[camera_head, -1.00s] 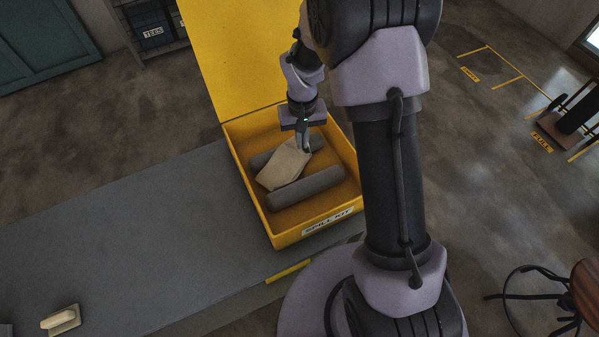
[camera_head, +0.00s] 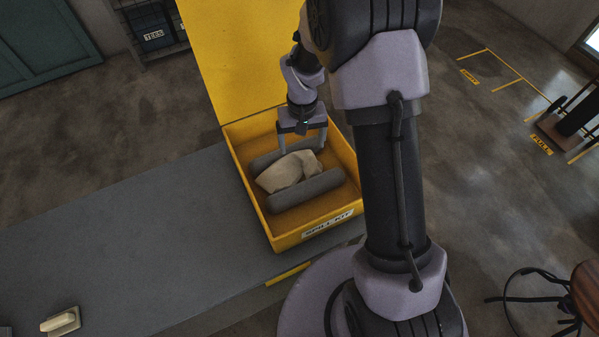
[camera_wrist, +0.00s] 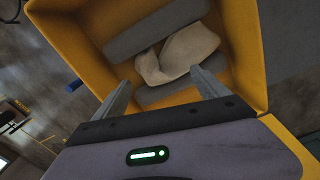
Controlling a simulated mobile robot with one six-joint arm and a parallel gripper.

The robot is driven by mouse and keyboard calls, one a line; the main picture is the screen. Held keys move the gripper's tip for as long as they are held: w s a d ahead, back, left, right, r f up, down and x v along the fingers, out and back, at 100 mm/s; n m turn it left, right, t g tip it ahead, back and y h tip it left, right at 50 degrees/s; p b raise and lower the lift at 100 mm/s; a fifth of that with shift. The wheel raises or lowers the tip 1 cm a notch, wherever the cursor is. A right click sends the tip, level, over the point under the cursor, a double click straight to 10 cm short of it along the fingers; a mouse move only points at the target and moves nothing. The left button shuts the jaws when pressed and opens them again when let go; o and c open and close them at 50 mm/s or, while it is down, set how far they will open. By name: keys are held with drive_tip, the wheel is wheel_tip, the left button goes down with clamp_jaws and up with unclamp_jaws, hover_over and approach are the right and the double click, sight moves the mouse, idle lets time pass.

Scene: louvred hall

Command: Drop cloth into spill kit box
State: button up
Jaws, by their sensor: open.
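The cream cloth (camera_head: 287,172) lies crumpled inside the open yellow spill kit box (camera_head: 291,240), across two grey rolls. It also shows in the wrist view (camera_wrist: 178,53), where the box's yellow wall (camera_wrist: 75,55) surrounds it. My gripper (camera_head: 305,149) is open above the box, its two fingers spread apart. In the wrist view my gripper (camera_wrist: 164,88) shows a clear gap between its fingertips, with the cloth beyond them and not held.
The grey rolls (camera_head: 308,190) lie in the box on both sides of the cloth. The box's yellow lid (camera_head: 232,65) stands raised at the back. A grey bench top (camera_head: 120,230) is mostly clear to the left, with a small cream-coloured block-like object (camera_head: 60,321) near its front edge.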

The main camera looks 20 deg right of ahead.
wheel_tip(320, 180, up, 6)
drive_tip(key=p, duration=0.4)
drive_tip(key=shift+f, duration=0.2)
wheel_tip(320, 180, up, 17)
drive_tip(key=p, duration=0.3)
drive_tip(key=shift+r+p, duration=0.2)
drive_tip(key=shift+p, duration=0.15)
